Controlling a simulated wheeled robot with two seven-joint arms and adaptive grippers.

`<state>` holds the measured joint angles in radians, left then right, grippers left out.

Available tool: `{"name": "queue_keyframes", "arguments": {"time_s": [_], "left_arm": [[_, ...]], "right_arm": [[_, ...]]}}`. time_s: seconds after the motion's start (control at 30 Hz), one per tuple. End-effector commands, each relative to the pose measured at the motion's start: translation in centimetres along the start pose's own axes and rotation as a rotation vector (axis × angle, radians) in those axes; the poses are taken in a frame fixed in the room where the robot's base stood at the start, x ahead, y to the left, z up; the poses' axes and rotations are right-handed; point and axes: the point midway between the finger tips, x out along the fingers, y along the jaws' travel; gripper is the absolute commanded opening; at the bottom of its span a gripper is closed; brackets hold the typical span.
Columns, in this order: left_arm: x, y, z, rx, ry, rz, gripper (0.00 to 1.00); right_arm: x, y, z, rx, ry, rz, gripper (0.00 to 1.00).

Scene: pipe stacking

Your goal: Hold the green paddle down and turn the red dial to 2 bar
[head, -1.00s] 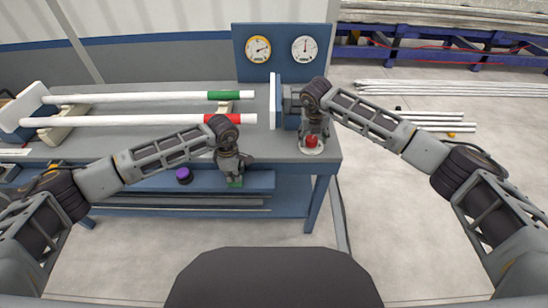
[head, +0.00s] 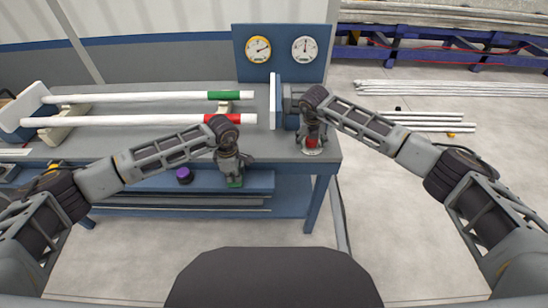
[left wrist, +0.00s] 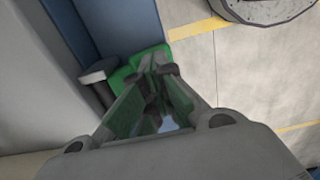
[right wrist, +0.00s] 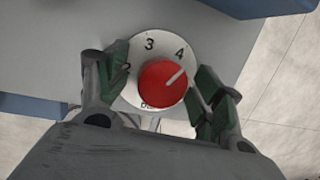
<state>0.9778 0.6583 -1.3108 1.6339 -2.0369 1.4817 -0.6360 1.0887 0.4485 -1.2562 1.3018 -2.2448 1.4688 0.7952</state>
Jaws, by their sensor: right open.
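The red dial (right wrist: 160,86) sits on a white numbered plate (right wrist: 148,44) at the bench's right corner, also in the head view (head: 312,141). Its white pointer line points up and right, slightly clockwise of the 4. My right gripper (right wrist: 160,88) is open with a finger on each side of the dial; the right finger is close to it, and contact is unclear. The left finger partly covers the 2. My left gripper (left wrist: 158,66) has its fingertips together over the green paddle (left wrist: 148,57) at the bench front. The paddle also shows in the head view (head: 235,184).
A yellow-rimmed gauge (head: 257,49) and a white gauge (head: 304,49) are on the blue back panel. Two white pipes with green (head: 225,96) and red (head: 225,119) bands lie on the bench. A purple knob (head: 184,174) is left of my left gripper.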

Motion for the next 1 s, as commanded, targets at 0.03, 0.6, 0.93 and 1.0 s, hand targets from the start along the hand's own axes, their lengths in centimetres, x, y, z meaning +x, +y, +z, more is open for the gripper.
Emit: {"name": "queue_keyframes", "arguments": {"time_s": [0.03, 0.6, 0.93, 1.0], "left_arm": [[0.45, -0.28, -0.14, 0.000, 0.004, -0.008, 0.00], [0.31, -0.13, -0.21, -0.002, 0.005, -0.005, 0.00], [0.24, -0.05, -0.24, -0.003, 0.005, -0.003, 0.00], [0.22, -0.03, -0.25, -0.003, 0.005, -0.002, 0.00]], "right_arm": [[0.41, -0.23, -0.15, 0.001, 0.004, -0.006, 0.64], [0.85, -0.66, -0.30, 0.002, 0.008, -0.012, 0.64], [1.00, -0.78, -0.40, 0.002, 0.010, -0.014, 0.66], [1.01, -0.78, -0.41, 0.002, 0.011, -0.014, 0.57]]}}
